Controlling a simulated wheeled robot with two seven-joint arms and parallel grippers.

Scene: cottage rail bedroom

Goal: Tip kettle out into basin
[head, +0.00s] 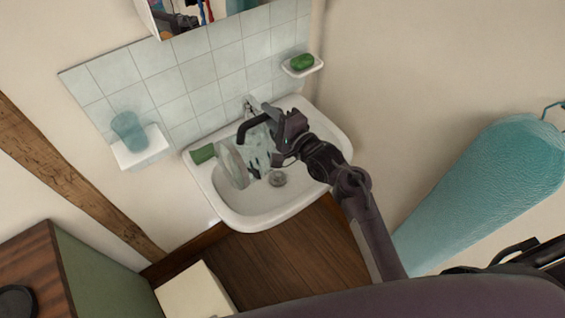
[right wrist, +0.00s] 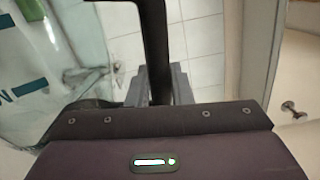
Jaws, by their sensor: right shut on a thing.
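The kettle (head: 235,165) is clear glass with a black handle (head: 250,127). It lies tipped on its side over the white basin (head: 262,213), inside its outline; I cannot tell whether it touches the bowl. My right gripper (head: 273,130) is shut on the handle, above and right of the glass body. In the right wrist view the dark handle (right wrist: 155,50) runs between the fingers, with the glass body (right wrist: 45,80) at left. Whether liquid is inside or flowing is unclear. My left gripper is not in view.
A metal tap (head: 252,104) stands behind the kettle. A green object (head: 203,154) is at the basin's left rim. A teal tumbler (head: 129,131) stands on a left wall shelf, green soap (head: 302,62) on a right dish. A teal towel (head: 490,180) hangs at right.

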